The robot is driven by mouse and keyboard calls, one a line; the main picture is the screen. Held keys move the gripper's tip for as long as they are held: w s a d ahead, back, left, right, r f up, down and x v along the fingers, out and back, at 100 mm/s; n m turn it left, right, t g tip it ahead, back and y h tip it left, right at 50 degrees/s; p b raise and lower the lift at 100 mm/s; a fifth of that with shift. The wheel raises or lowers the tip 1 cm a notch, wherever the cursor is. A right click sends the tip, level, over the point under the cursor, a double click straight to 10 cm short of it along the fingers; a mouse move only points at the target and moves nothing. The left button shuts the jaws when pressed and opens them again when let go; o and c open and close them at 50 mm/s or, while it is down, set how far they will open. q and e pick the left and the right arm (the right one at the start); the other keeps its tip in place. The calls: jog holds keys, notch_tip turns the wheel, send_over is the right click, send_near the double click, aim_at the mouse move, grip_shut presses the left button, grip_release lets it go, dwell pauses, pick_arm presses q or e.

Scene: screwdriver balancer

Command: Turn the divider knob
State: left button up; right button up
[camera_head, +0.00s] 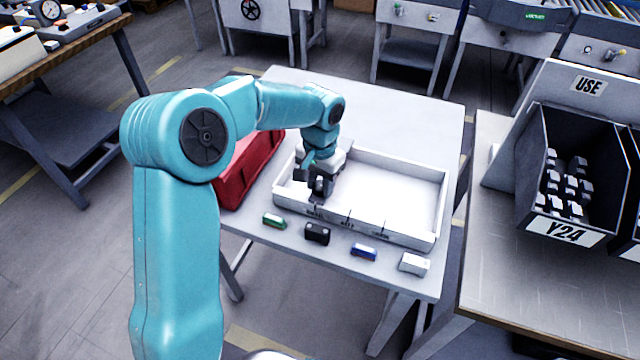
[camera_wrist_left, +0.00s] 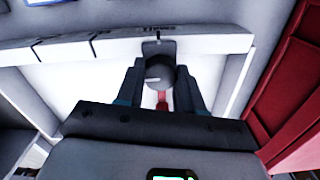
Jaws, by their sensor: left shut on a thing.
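A white shallow tray (camera_head: 400,176) stands on the light table, with small dark labels along its front wall. My left gripper (camera_head: 320,190) reaches down at the tray's front-left part, close to the front wall. In the left wrist view, the gripper's two dark fingers are closed on either side of a round grey knob (camera_wrist_left: 159,74) beside the labelled wall. A small red part (camera_wrist_left: 162,98) shows just behind the knob, between the fingers. My right gripper is in neither view.
A red bin (camera_head: 236,180) stands left of the tray. A green (camera_head: 274,221), a black (camera_head: 317,233), a blue (camera_head: 363,252) and a white block (camera_head: 414,264) lie along the table's front. A dark bin marked Y24 (camera_head: 562,232) stands on the right bench.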

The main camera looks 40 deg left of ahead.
aim_at(320, 185)
pick_arm(q)
jog(key=shift+w+r+n+b, duration=0.1)
jog(key=shift+r+n+b, duration=0.05)
jog(key=shift+n, duration=0.7)
jog(key=shift+w+r+n+b, duration=0.1)
jog(key=shift+n+b, duration=0.05)
jog(key=shift+n, duration=0.7)
jog(key=shift+a+n, duration=0.1)
jog(key=shift+n, duration=0.2)
jog(key=o, duration=0.8)
jog(key=shift+c, duration=0.2)
jog(key=o, duration=0.3)
jog(key=shift+s, duration=0.15)
jog(key=shift+f, duration=0.1)
notch_tip(320, 185, up, 16)
jog(key=p, duration=0.1)
jog(key=shift+r+p, duration=0.2)
jog(key=shift+p, duration=0.1)
